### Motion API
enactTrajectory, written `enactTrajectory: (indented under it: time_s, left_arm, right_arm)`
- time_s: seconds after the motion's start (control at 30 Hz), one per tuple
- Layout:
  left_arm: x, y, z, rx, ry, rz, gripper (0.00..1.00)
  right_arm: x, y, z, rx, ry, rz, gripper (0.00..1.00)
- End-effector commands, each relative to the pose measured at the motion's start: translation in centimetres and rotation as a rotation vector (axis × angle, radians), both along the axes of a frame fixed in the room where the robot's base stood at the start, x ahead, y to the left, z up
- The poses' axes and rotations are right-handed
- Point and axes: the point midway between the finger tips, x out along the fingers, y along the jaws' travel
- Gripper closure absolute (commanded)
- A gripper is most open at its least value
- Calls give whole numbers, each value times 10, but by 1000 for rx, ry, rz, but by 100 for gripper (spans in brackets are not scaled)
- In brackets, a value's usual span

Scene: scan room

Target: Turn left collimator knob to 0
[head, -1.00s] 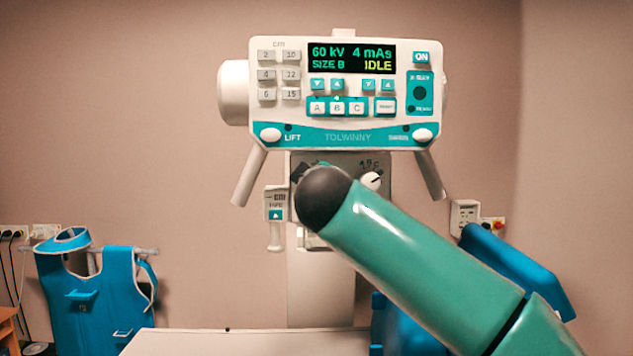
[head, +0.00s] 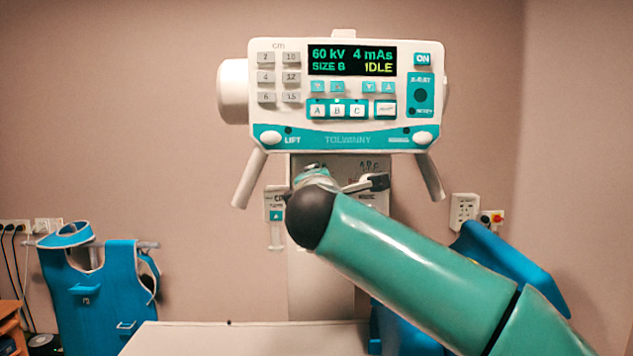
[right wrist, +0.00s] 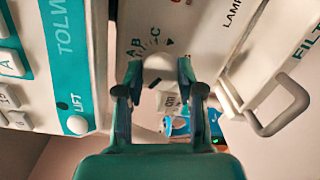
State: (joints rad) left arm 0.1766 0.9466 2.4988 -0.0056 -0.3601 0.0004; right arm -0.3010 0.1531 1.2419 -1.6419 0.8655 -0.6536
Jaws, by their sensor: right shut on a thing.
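In the right wrist view a white knob (right wrist: 158,68) sits on a pale panel, with the letters A, B and C around its edge. My right gripper (right wrist: 160,82) has one dark finger on each side of this knob and is shut on it. I cannot read the knob's exact setting, and no 0 mark is legible. My left gripper is not in view.
The console (head: 290,140) with its lit display overhangs the panel, with two handles (head: 250,178) (head: 430,178) slanting down. In the wrist view a metal handle (right wrist: 285,118) juts out to the right. A pale table (head: 240,340) lies below.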

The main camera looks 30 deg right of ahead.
Motion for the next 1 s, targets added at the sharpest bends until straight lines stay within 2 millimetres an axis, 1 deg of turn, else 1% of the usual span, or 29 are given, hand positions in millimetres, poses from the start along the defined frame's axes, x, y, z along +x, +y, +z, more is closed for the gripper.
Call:
enactTrajectory:
  time_s: [0.03, 0.3, 0.5, 0.73, 1.0]
  left_arm:
    - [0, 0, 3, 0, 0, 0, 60]
    - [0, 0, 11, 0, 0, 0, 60]
    - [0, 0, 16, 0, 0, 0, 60]
    - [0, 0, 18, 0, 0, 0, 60]
    - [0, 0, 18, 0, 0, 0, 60]
  right_arm:
    - [2, 2, -1, -37, 29, 6, 97]
    - [2, 2, -3, -239, 155, 5, 97]
    - [2, 2, -4, -352, 225, 5, 97]
    - [3, 3, -6, -427, 273, 5, 97]
    - [3, 3, -7, -450, 288, 5, 97]
